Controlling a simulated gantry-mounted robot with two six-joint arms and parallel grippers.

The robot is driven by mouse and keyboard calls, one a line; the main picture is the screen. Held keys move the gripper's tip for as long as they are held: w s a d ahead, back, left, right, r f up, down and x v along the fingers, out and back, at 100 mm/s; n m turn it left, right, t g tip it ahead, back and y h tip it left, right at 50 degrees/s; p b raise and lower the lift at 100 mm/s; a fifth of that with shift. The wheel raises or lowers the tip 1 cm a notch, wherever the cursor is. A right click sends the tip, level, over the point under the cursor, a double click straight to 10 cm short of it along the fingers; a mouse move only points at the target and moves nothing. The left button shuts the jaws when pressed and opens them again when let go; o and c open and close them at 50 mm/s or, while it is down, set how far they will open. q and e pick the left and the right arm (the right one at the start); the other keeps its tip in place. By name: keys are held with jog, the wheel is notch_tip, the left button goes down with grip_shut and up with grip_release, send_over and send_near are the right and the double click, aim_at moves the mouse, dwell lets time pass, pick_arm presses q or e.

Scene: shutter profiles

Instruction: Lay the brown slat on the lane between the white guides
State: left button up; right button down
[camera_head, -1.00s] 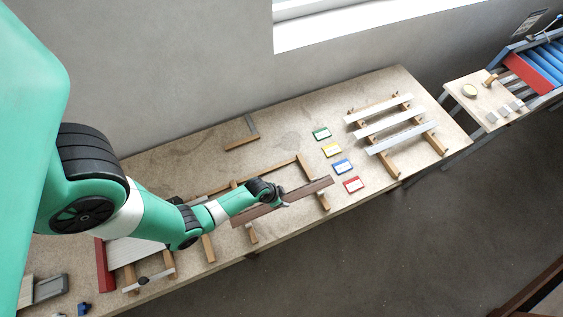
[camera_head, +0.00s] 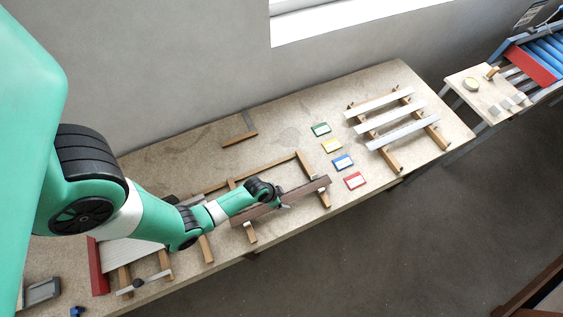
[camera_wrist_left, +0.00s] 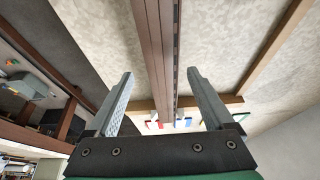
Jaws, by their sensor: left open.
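The brown slat (camera_head: 302,191) lies lengthwise over the front of the wooden frame on the bench. It also shows in the left wrist view (camera_wrist_left: 154,45), running between the two fingers. My left gripper (camera_head: 281,202) is over the slat's middle; its fingers (camera_wrist_left: 160,92) are open, one on each side of the slat, with gaps. A small white guide (camera_head: 322,189) shows at the frame's right crosspiece and another (camera_head: 249,227) at a nearer crosspiece, both beside the slat. Whether the slat sits fully down is hard to tell. My right gripper is not in view.
A wooden rack with several white slats (camera_head: 390,119) stands at the right of the bench. Coloured cards, including a red one (camera_head: 355,181), lie between rack and frame. A red block (camera_head: 98,268) is at the left.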

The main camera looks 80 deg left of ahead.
pick_arm(q)
jog(key=shift+r+p, duration=0.3)
jog(key=p+v, duration=0.4)
jog(key=v, duration=0.3)
jog(key=shift+r, duration=0.25)
